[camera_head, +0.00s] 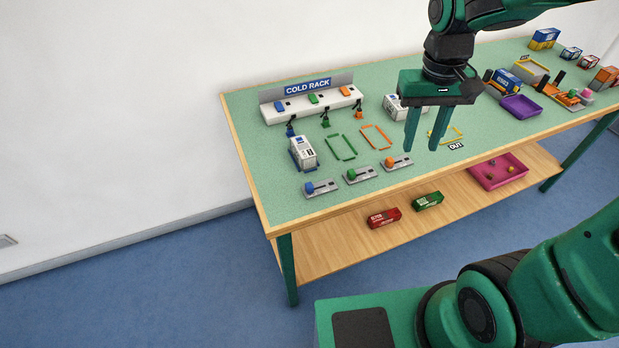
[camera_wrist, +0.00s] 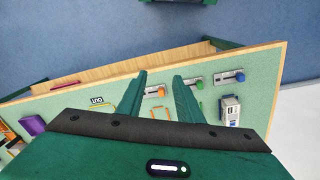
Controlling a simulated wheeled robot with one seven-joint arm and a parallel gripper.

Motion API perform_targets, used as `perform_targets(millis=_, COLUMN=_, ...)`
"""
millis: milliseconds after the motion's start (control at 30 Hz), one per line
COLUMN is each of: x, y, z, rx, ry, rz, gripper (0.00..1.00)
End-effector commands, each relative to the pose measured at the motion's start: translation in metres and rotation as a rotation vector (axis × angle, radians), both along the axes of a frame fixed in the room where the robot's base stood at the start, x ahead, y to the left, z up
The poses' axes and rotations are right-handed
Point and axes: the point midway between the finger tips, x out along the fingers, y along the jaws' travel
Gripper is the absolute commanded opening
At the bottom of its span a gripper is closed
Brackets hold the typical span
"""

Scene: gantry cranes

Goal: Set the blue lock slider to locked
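The blue lock slider (camera_head: 310,187) is a blue knob on a grey base plate near the table's front left edge. It also shows in the wrist view (camera_wrist: 240,76), at the right. The knob sits toward the left end of its plate in the head view. A green slider (camera_head: 352,174) and an orange slider (camera_head: 389,162) stand in a row to its right. My gripper (camera_head: 421,147) hangs above the table, to the right of the sliders, with its two fingers apart and nothing between them. It touches none of the sliders.
A white container (camera_head: 303,152) stands in the blue slot just behind the blue slider. The cold rack (camera_head: 308,106) stands at the back with small plugs and cables before it. Green (camera_head: 341,147) and orange outlines on the table are empty. A purple tray (camera_head: 520,107) lies right.

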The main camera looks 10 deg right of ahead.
Motion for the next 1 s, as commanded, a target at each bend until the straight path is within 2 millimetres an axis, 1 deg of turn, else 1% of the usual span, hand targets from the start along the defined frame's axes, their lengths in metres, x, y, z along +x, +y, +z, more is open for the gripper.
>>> perform_targets(millis=33, x=0.016, y=0.032, z=-0.008, rx=0.002, ry=0.007, rz=0.07, gripper=0.33)
perform_targets(millis=67, x=0.023, y=0.05, z=-0.011, rx=0.004, ry=0.008, rz=0.104, gripper=0.33)
perform_targets(millis=100, x=0.031, y=0.074, z=-0.017, rx=0.01, ry=0.008, rz=0.151, gripper=0.33)
perform_targets(millis=167, x=0.04, y=0.109, z=-0.025, rx=0.02, ry=0.011, rz=0.211, gripper=0.33)
perform_targets(millis=200, x=0.044, y=0.131, z=-0.03, rx=0.028, ry=0.011, rz=0.248, gripper=0.33)
perform_targets(millis=300, x=0.047, y=0.176, z=-0.041, rx=0.047, ry=0.017, rz=0.32, gripper=0.33)
perform_targets(millis=400, x=0.047, y=0.206, z=-0.048, rx=0.061, ry=0.02, rz=0.364, gripper=0.33)
perform_targets(millis=500, x=0.046, y=0.222, z=-0.053, rx=0.069, ry=0.022, rz=0.387, gripper=0.33)
perform_targets(millis=567, x=0.046, y=0.225, z=-0.056, rx=0.071, ry=0.024, rz=0.392, gripper=0.33)
perform_targets(millis=667, x=0.046, y=0.225, z=-0.066, rx=0.071, ry=0.025, rz=0.392, gripper=0.33)
perform_targets(millis=767, x=0.046, y=0.224, z=-0.081, rx=0.071, ry=0.026, rz=0.39, gripper=0.33)
perform_targets(millis=1000, x=0.046, y=0.223, z=-0.123, rx=0.071, ry=0.025, rz=0.388, gripper=0.33)
